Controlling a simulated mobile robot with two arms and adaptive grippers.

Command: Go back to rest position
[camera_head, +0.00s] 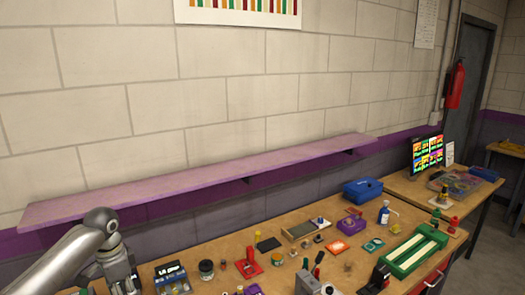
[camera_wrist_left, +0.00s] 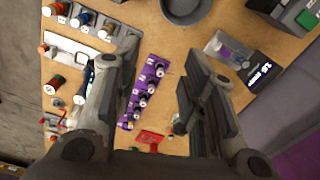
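My left arm comes in at the lower left of the head view, bent over the workbench (camera_head: 225,252); its gripper is not clearly visible there. In the left wrist view my left gripper (camera_wrist_left: 160,50) has its two fingers spread wide apart, with nothing held between them. A purple rack (camera_wrist_left: 146,88) with several small knobbed parts shows below in the gap between the fingers. A red part (camera_wrist_left: 149,137) lies near it, close to the right finger's base in the picture. My right gripper shows in neither view.
A long purple shelf (camera_head: 200,182) runs along the wall above the bench. A green slotted track (camera_head: 413,253), a blue box (camera_head: 362,190) and many small parts stand on the bench. A monitor (camera_head: 426,152) is on a farther table. A red fire extinguisher (camera_head: 455,84) hangs right.

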